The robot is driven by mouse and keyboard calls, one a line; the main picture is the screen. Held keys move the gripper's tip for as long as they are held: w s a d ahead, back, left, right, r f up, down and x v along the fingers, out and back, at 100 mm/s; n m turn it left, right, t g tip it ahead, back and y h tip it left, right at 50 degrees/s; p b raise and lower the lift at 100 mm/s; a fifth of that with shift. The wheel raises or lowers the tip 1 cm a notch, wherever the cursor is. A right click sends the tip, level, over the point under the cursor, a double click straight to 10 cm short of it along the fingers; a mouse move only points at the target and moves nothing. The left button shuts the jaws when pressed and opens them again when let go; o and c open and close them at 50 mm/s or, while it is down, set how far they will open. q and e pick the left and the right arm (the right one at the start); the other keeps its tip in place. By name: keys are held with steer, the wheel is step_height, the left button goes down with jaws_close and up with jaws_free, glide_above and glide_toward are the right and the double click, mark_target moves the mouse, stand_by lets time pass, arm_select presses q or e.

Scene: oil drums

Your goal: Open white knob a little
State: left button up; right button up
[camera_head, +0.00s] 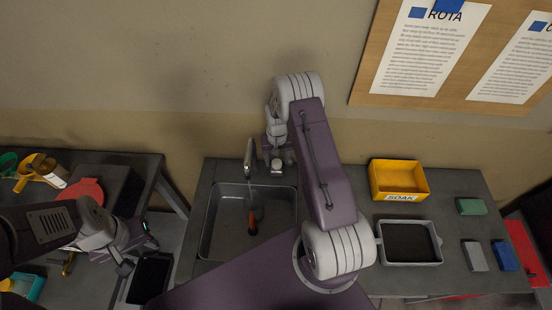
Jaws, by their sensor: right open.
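A small pale knob (277,165) stands at the back rim of the sink, just right of the metal tap (249,158). My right arm reaches over the counter from the front, and its wrist is above the knob. My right gripper (279,154) is open at the knob, mostly hidden by the wrist. I cannot tell whether its fingers touch the knob. My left gripper (128,257) hangs at the left, away from the sink. Its fingers are too small and dark to tell whether they are open.
The sink (212,225) holds an orange-tipped object (252,224). Right on the counter are a yellow SOAK bin (400,197), a grey tray (382,243), and green, grey and blue blocks. A left bench (60,283) carries a red item (85,191) and a dark box (108,181).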

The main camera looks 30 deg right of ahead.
step_height(320, 180, up, 9)
steer(key=b, duration=0.1)
steer(key=shift+b, duration=0.4)
steer(key=s+a+n+b, duration=0.1)
steer(key=s+a+b, duration=0.3)
steer(key=s, duration=0.5)
steer(key=s+a+f+n+t+b, duration=0.1)
steer(key=s+a+b, duration=0.3)
steer(key=s, duration=0.5)
steer(key=shift+a+n, duration=0.8)
steer(key=shift+a, duration=0.15)
